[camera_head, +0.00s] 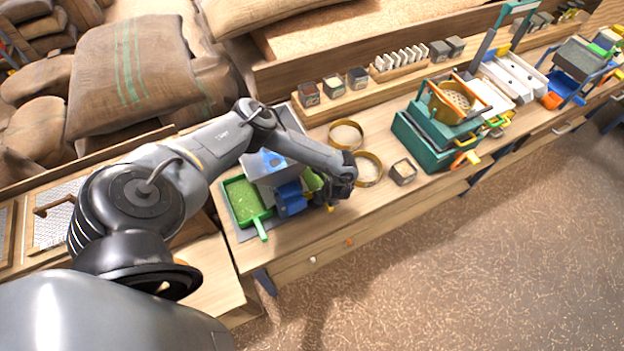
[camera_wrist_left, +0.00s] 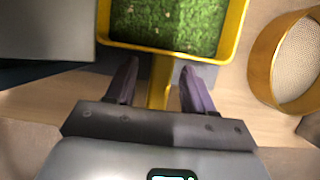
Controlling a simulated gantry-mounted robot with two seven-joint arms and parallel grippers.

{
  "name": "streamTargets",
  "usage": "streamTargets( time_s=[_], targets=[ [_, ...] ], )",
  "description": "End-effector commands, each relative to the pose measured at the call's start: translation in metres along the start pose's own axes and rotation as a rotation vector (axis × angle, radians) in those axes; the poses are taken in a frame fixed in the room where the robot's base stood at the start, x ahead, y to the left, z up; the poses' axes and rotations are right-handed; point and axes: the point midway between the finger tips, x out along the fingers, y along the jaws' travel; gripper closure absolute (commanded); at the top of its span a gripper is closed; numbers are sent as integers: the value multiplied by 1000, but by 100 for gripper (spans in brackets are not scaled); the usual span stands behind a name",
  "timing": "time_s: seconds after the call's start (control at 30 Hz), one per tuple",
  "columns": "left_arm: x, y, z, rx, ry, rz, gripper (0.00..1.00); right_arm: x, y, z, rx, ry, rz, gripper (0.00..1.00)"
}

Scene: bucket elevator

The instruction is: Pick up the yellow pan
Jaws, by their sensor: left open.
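The yellow pan (camera_wrist_left: 236,35) holds green material and sits just ahead of my left gripper (camera_wrist_left: 160,72) in the left wrist view. Its yellow handle (camera_wrist_left: 160,88) runs back between the two dark fingers, which stand apart on either side of it with visible gaps. In the head view my left arm reaches down over the bench, and its gripper (camera_head: 335,190) largely hides the pan. My right gripper is in neither view.
A green pan (camera_head: 243,202) with green contents lies left of the gripper, beside a grey-and-blue machine (camera_head: 272,172). Round sieves (camera_head: 368,168) and a small square tin (camera_head: 403,172) stand to the right. A teal machine (camera_head: 435,140) is farther right.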

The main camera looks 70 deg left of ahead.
Motion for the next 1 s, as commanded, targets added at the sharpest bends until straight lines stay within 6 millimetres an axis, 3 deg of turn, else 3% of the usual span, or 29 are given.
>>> streamTargets(
  time_s=[0.03, 0.37, 1.0],
  targets=[
    [0, 0, 0, 0, 0, 0, 48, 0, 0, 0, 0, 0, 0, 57],
    [0, 0, 0, 0, 0, 0, 99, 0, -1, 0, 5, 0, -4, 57],
    [-3, -1, 2, -1, -1, -1, 100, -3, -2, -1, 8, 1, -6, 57]
  ],
)
